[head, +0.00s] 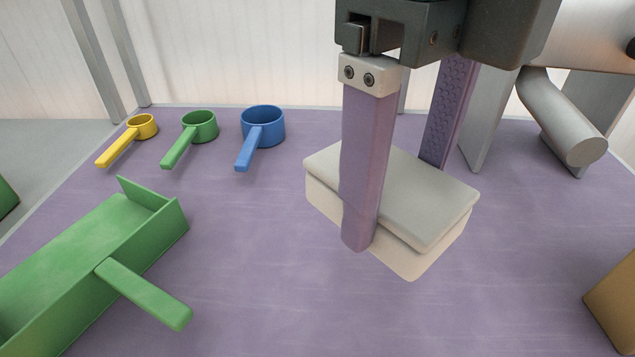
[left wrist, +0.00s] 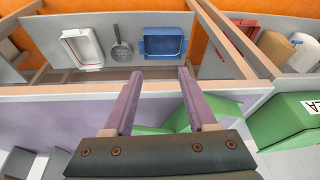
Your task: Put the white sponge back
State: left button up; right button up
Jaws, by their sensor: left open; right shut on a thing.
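The white sponge (head: 425,205) is a pale block with a light grey top layer over a cream lower layer, in the middle right of the head view. My right gripper (head: 396,206) points down with one purple finger on its near side and the other on its far side, shut on it. The near finger hides part of the sponge. I cannot tell whether the sponge rests on the purple tabletop (head: 270,290) or is just above it. My left gripper (left wrist: 160,73) is open and empty in the left wrist view, facing a shelf.
Yellow (head: 142,126), green (head: 199,126) and blue (head: 263,126) measuring cups stand at the back left. A green long-handled tray (head: 95,250) is front left, a brown block (head: 613,300) at the right edge. The shelf holds a white tray (left wrist: 83,48), grey pan (left wrist: 121,50) and blue basket (left wrist: 163,44).

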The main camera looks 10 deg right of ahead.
send_over(367, 327)
notch_tip(367, 327, down, 11)
jog(key=shift+r+b, duration=0.1)
jog(key=shift+b, duration=0.3)
jog(key=shift+f+b, duration=0.3)
jog(key=shift+f, duration=2.1)
jog(key=shift+f, duration=0.15)
jog(key=o, duration=1.2)
jog(key=shift+o, duration=0.2)
